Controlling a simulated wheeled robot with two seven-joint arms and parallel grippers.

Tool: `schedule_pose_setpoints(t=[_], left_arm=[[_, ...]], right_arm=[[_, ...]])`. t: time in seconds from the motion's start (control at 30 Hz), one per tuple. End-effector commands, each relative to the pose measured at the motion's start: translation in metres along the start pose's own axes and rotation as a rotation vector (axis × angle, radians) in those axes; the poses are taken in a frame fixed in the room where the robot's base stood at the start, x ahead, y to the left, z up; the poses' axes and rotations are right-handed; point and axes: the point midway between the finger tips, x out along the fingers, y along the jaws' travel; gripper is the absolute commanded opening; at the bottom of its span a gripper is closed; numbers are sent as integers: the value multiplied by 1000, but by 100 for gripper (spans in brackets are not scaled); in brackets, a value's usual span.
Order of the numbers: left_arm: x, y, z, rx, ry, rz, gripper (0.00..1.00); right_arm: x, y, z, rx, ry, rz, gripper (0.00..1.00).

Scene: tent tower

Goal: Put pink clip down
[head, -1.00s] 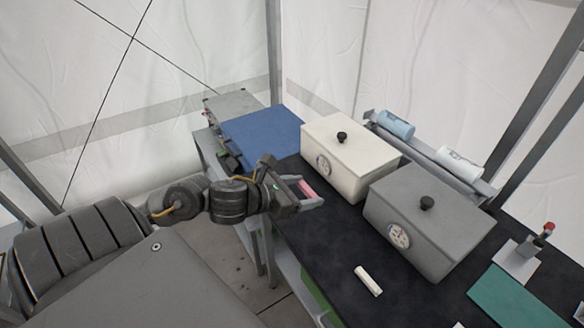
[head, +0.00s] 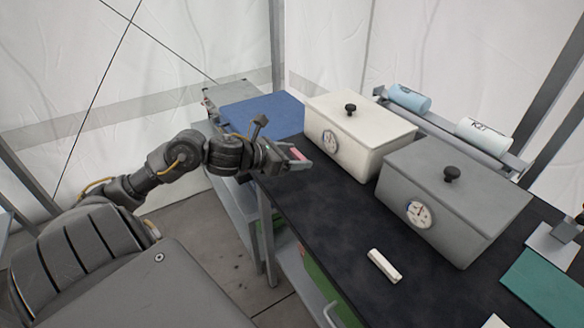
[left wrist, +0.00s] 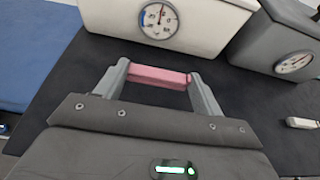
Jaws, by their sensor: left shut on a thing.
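The pink clip (left wrist: 158,76) shows between the two fingers of my left gripper (left wrist: 162,80) in the left wrist view. The gripper is shut on it, one finger at each end. In the head view the pink clip (head: 297,154) is small at the tip of my left gripper (head: 299,160). The gripper is over the left edge of the black table top (head: 345,235), in front of the white box. I cannot tell whether the clip touches the table. My right gripper is not in view.
A white lidded box (head: 360,131) and a grey lidded box (head: 453,200), both with dials, stand behind. A blue mat (head: 265,116) lies at the far left. A white stick (head: 384,266) lies in front of the grey box. Black surface between is clear.

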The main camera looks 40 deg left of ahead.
Motion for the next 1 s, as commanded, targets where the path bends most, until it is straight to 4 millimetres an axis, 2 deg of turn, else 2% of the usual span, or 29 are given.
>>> schedule_pose_setpoints(t=[0.27, 0.37, 0.6, 0.73, 1.0], left_arm=[[6, 8, -7, 1, -2, -1, 47], [11, 13, -16, -5, 0, 1, 47], [21, 12, -39, -1, -2, 0, 47], [21, 12, -40, 2, -2, 0, 47], [23, 12, -44, 2, -1, 0, 47]], right_arm=[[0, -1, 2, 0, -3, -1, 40], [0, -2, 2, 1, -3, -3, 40], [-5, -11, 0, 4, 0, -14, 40], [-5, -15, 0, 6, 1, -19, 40], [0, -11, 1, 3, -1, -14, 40]])
